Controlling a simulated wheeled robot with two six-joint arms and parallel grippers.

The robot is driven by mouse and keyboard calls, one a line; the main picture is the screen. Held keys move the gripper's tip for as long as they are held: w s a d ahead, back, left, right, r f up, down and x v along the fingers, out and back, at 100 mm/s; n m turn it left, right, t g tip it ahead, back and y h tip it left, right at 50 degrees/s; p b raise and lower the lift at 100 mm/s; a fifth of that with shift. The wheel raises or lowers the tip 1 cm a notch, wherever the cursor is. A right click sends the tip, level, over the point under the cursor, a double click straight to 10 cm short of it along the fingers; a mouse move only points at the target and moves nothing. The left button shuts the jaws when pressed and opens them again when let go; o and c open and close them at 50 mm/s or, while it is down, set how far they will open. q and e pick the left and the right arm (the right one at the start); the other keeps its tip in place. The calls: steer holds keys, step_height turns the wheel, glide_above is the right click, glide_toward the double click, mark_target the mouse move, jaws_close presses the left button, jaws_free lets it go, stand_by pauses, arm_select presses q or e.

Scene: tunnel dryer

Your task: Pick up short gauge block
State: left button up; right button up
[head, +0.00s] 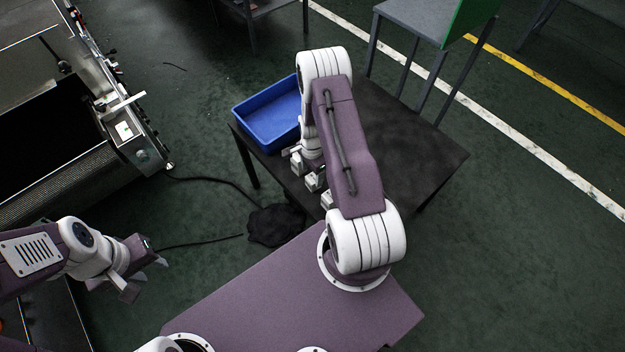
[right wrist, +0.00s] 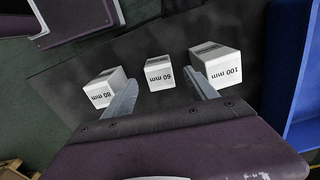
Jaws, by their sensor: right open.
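Three white gauge blocks stand on the dark table. In the right wrist view the short block, marked 60 mm (right wrist: 160,73), is in the middle, the 80 mm block (right wrist: 104,88) is left of it and the 100 mm block (right wrist: 217,64) right. In the head view the short block (head: 313,181) shows partly beside my right arm. My right gripper (right wrist: 163,79) is open. Its two fingers appear on either side of the 60 mm block, with gaps to it; the remaining height is unclear. My left gripper (head: 146,278) is open and empty, away from the table.
A blue tray (head: 262,139) sits on the table (head: 425,150) beside the blocks; its wall (right wrist: 290,65) is right of the 100 mm block. The neighbouring blocks are close to my right fingers. A metal conveyor machine (head: 90,165) stands at left. A black crumpled item (head: 275,226) lies near the table.

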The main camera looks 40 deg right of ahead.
mark_target(313, 177)
steer(key=shift+w+f, duration=0.2)
steer(key=shift+f, duration=0.05)
steer(key=f, duration=0.4)
steer(key=shift+s+d+f, duration=0.25)
steer(key=shift+s, duration=0.05)
steer(key=shift+w+f, duration=0.1)
steer(key=shift+f, duration=0.25)
steer(key=shift+r, duration=0.1)
jaws_close()
